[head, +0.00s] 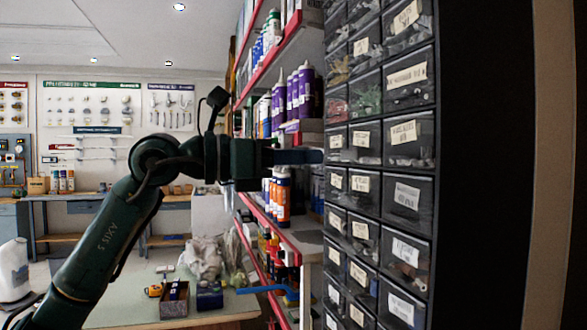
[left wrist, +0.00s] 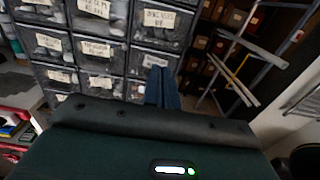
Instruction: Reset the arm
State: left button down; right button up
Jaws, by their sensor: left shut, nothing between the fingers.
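My left arm comes in from the lower left in the head view and bends at the elbow toward the right. My left gripper (head: 312,156) is shut and empty, its blue fingers pointing at the front of a black drawer cabinet (head: 437,200). In the left wrist view the shut blue fingers of the left gripper (left wrist: 161,75) show in front of the labelled drawers (left wrist: 101,51). I cannot tell whether the fingertips touch a drawer. My right gripper is in neither view.
Red-edged shelves (head: 268,207) with bottles and tubes stand beside the cabinet. Below the arm, a table (head: 134,314) holds small boxes and a blue pipe. A workbench (head: 80,196) stands at the back wall. Metal bars (left wrist: 237,60) lean right of the drawers in the wrist view.

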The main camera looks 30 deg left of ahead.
pick_arm(q)
jog(key=shift+s+a, duration=0.3)
jog(key=shift+s, duration=0.05)
